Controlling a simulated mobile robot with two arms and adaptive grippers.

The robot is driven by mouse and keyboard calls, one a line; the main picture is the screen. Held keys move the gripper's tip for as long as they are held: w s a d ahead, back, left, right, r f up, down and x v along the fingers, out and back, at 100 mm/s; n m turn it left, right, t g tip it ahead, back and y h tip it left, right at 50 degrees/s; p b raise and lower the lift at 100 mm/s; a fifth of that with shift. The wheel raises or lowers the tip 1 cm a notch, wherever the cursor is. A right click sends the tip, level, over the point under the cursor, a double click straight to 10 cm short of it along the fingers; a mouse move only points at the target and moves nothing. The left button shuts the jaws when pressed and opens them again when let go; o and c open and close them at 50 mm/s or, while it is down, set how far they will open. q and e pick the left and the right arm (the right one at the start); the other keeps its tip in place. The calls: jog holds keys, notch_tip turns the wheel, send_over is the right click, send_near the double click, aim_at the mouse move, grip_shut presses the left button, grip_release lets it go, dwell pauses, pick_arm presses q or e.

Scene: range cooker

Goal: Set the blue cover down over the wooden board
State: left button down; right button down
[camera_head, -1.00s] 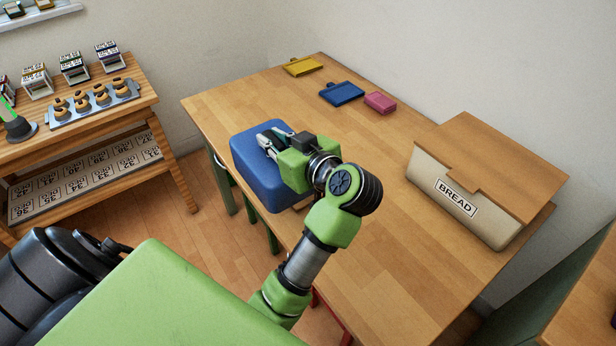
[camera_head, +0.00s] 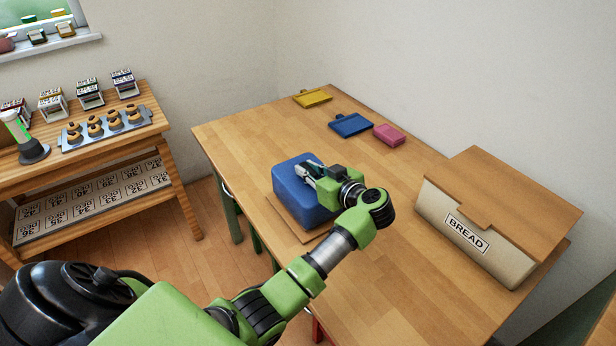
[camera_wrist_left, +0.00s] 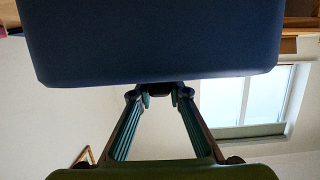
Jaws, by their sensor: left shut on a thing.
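The blue cover (camera_head: 291,187) is a rounded box shape in the head view, over the left part of the table. My left gripper (camera_head: 313,174) is shut on the blue cover at its top. In the left wrist view the cover (camera_wrist_left: 155,40) fills the upper part, with the fingers (camera_wrist_left: 158,97) meeting at its edge. The wooden board (camera_head: 287,222) shows as a thin flat edge below and to the left of the cover; the cover hides most of it. I cannot tell whether the cover touches the board. My right gripper is not in view.
A bread bin (camera_head: 462,238) with a wooden lid stands at the table's right. Yellow (camera_head: 313,98), blue (camera_head: 350,125) and pink (camera_head: 389,134) items lie along the back edge. The table (camera_head: 377,206) is clear between the cover and the bin. A side bench (camera_head: 88,157) stands at left.

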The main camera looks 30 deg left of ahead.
pick_arm(q)
jog(key=shift+f, duration=1.1)
jog(key=shift+f, duration=0.1)
jog(key=c, duration=1.9)
grip_release()
